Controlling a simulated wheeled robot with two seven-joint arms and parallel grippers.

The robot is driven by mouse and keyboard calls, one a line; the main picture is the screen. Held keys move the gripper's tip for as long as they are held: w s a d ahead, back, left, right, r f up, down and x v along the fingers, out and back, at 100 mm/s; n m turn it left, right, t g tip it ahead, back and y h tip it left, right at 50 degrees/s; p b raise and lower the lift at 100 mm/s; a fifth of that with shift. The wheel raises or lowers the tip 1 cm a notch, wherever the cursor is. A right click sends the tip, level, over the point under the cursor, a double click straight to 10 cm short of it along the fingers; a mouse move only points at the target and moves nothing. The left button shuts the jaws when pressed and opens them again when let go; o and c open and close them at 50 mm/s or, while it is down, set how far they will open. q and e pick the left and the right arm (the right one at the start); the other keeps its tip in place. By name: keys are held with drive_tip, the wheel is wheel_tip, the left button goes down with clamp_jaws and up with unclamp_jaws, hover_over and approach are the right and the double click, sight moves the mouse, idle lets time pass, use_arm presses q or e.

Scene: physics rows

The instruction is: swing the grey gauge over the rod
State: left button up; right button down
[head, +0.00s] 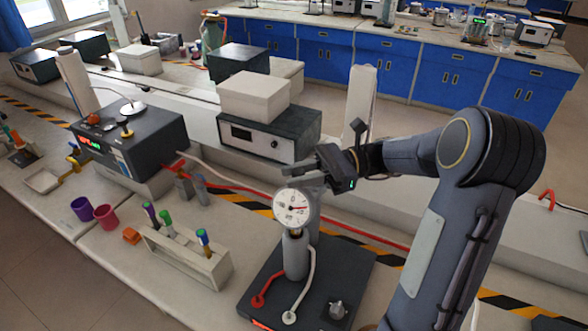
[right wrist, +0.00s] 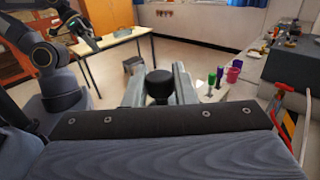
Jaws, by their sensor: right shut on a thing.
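The grey gauge (head: 292,208) has a round white dial with a red needle, and it faces me in the head view. A light grey upright cylinder, which looks like the rod (head: 295,258), stands directly below the dial in the picture on a dark base plate (head: 262,290). I cannot tell whether the two touch. My right gripper (head: 322,172) is at the top of the gauge, shut on a part of it that the fingers mostly hide. In the right wrist view a black round knob (right wrist: 159,88) shows between the fingers. My left gripper (right wrist: 88,38) shows small there, its jaws unclear.
A red and a white hose end on the base plate, beside a small metal knob (head: 337,310). A tube rack (head: 190,258) stands to the left. A dark instrument with a white box (head: 252,96) stands behind. Striped tape and a red hose cross the bench.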

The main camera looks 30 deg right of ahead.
idle(0.4)
drive_tip(key=c, duration=1.2)
unclamp_jaws()
drive_tip(key=shift+s, duration=0.1)
drive_tip(key=shift+c, duration=0.2)
drive_tip(key=shift+d, duration=0.1)
drive_tip(key=s+d+p, duration=0.1)
drive_tip(key=d+p, duration=0.1)
drive_tip(key=d, duration=0.5)
drive_tip(key=shift+d, duration=0.35)
drive_tip(key=shift+s, duration=0.25)
